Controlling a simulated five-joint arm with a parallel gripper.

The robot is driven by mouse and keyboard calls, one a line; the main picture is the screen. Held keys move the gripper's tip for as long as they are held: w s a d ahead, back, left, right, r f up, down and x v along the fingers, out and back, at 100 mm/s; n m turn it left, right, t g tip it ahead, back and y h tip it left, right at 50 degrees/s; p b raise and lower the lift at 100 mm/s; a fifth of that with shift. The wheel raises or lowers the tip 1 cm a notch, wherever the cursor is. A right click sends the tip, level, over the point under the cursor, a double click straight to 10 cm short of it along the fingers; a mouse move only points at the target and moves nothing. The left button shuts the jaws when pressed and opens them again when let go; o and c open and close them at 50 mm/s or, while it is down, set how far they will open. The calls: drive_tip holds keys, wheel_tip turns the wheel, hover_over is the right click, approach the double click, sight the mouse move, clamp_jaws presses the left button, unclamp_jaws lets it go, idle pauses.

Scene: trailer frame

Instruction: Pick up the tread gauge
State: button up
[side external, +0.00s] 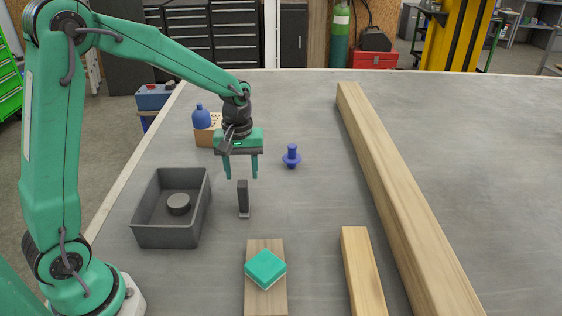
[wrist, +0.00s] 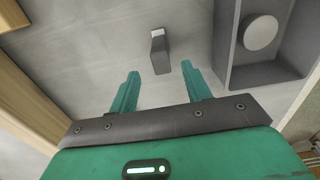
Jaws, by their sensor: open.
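A slim dark grey block with a paler end, seemingly the tread gauge (side external: 243,199), is on the grey worktop right of the grey bin. In the wrist view the gauge (wrist: 160,53) lies just beyond the fingertips, in line with the gap between them. My gripper (side external: 241,174) points down above the gauge, its two green fingers apart with nothing between them. The fingers also show in the wrist view (wrist: 160,71). I cannot tell from these views how much height separates the fingertips from the gauge top.
A blue flanged peg (side external: 291,156) stands at right. A blue bottle (side external: 201,117) is behind. A green-topped sponge (side external: 265,268) lies on a board in front. A long beam (side external: 395,190) bounds the right.

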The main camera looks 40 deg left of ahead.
sight(243, 193)
drive_tip(key=shift+f, duration=3.85)
drive_tip(key=shift+a, duration=0.1)
clamp_jaws()
